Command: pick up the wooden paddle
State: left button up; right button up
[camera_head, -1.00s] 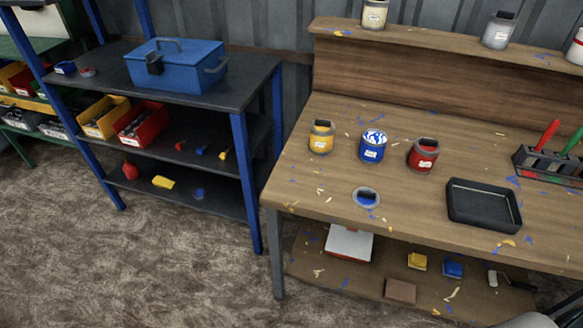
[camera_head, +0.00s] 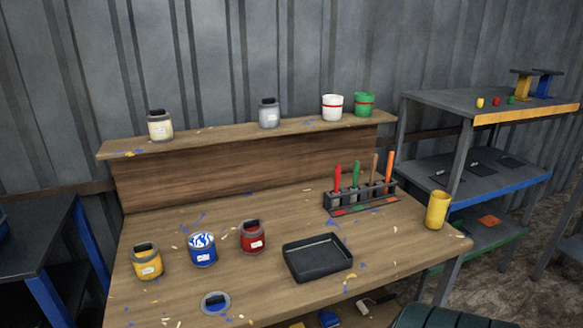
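A black rack (camera_head: 340,200) stands on the workbench's right half, holding a row of upright handled tools. One tool with a plain brown, wood-coloured handle (camera_head: 374,167) stands between a green handle (camera_head: 355,173) and an orange handle (camera_head: 389,166); it looks like the wooden paddle. Its lower end is hidden in the rack. A red handle (camera_head: 337,177) stands at the left end. Neither of my grippers is in view.
The workbench (camera_head: 215,270) carries yellow (camera_head: 147,265), blue (camera_head: 202,253) and red (camera_head: 252,241) paint cans, a black tray (camera_head: 318,264) before the rack and a yellow cup (camera_head: 437,214) at the right. Cans stand on the upper shelf (camera_head: 220,137). Grey shelving (camera_head: 462,150) is beyond.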

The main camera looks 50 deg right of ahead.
aim_at(374, 157)
jog(key=z, duration=1.35)
jog(key=i+l+z, duration=0.7)
jog(key=k+l+u, duration=0.1)
jog(key=u, duration=1.4)
jog(key=z, duration=1.5)
jog(key=i+l+u, duration=0.15)
jog(key=l+u, duration=0.2)
jog(key=i+l+u, duration=0.1)
jog(key=l+u, duration=0.15)
jog(key=u, duration=0.15)
jog(key=i+l+u, duration=0.1)
jog(key=l+u, duration=0.25)
